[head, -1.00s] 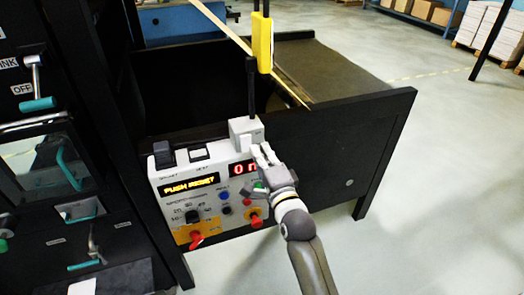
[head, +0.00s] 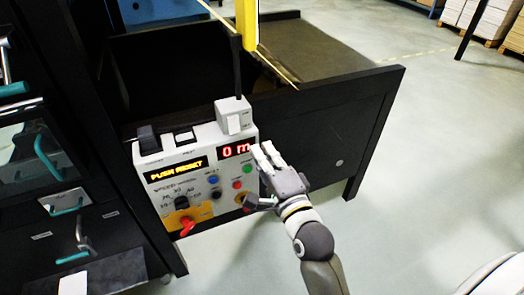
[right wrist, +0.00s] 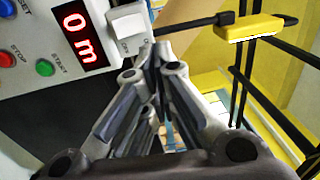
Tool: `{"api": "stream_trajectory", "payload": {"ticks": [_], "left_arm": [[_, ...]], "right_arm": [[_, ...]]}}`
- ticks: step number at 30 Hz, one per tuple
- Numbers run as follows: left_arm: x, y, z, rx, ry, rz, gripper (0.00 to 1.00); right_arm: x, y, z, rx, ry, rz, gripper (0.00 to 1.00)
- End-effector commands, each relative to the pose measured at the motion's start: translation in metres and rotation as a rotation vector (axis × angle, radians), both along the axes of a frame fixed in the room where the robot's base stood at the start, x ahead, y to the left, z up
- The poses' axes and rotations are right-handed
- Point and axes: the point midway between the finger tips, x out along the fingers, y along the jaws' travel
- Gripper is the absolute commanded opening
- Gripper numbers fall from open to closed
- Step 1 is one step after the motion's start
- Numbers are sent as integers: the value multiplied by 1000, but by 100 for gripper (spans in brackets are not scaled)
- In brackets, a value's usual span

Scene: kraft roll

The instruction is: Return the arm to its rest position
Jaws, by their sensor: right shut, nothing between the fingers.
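My right gripper (head: 264,155) is shut and empty. In the head view it is just right of the control panel (head: 215,165), near the panel's right edge, and covers a bit of its lower right corner. In the right wrist view the closed fingers (right wrist: 155,62) point past the white switch box (right wrist: 128,25), with the red "0 m" display (right wrist: 80,38) to the left. I cannot tell whether the fingers touch the panel. The panel also shows a yellow "PUSH RESET" text display (head: 177,170). My left gripper is not in view.
A black machine cabinet (head: 30,140) with teal handles stands at the left. A dark table-like frame (head: 330,125) stands behind and right of the panel. A yellow post (head: 246,25) rises above the switch box.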

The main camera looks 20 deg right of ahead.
Motion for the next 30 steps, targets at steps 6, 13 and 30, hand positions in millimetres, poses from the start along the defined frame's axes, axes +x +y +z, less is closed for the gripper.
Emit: {"api": "stream_trajectory", "payload": {"ticks": [6, 13, 30], "left_arm": [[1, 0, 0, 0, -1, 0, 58], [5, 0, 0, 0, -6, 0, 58], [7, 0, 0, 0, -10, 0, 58]], "right_arm": [[0, 0, 0, 0, 0, 0, 0], [5, 4, -21, -35, 37, 8, 0], [-69, 45, -405, -797, 644, 353, 0]]}}
